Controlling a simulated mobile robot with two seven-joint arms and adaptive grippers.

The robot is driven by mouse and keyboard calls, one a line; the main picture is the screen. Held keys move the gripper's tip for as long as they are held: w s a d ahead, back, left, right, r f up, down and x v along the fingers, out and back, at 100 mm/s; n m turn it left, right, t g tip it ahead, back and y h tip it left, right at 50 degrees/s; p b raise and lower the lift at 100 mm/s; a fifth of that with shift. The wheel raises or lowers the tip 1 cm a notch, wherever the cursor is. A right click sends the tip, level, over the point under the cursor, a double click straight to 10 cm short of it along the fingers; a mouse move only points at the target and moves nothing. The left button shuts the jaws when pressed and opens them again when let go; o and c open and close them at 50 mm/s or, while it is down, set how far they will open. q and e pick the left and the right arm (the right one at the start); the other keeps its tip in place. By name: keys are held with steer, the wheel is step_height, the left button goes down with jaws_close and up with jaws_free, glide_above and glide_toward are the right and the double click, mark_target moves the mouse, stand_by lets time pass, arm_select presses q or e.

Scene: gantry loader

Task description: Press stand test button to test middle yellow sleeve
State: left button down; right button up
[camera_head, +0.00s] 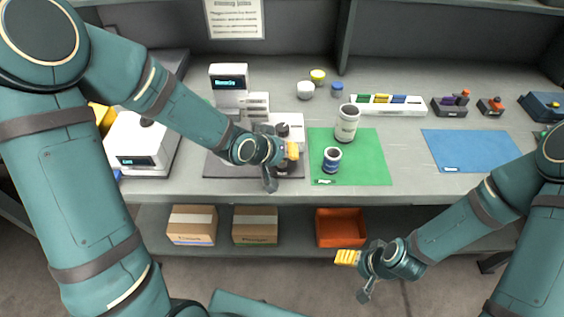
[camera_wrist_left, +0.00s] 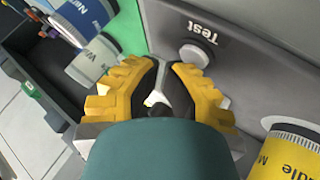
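The test stand (camera_head: 288,120) is on the bench, left of the green mat. The wrist view shows its round pale button (camera_wrist_left: 194,55) beside the word "Test". My left gripper (camera_head: 291,151) is at the stand's front. Its yellow fingertips look closed together and empty, just short of the button in the wrist view; contact is not visible. My right gripper (camera_head: 348,257) hangs empty before the lower shelf, fingers together.
A grey-white jar (camera_head: 347,122) and a blue-and-white jar (camera_head: 332,159) stand on the green mat (camera_head: 370,165), close right of my left gripper. A display unit (camera_head: 229,84) stands behind the stand. The blue mat (camera_head: 470,150) is clear. An orange bin (camera_head: 341,228) sits below.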

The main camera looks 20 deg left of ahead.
mark_target(286, 163)
arm_select(q)
steer(key=shift+f+b, duration=0.3)
steer(key=shift+f, duration=0.1)
steer(key=shift+r, duration=0.1)
stand_by(0.5)
steer(key=shift+r+p, duration=0.7)
steer(key=shift+r, duration=0.05)
steer(key=shift+r, duration=0.1)
step_height(286, 163, up, 5)
steer(key=p, duration=0.4)
stand_by(0.7)
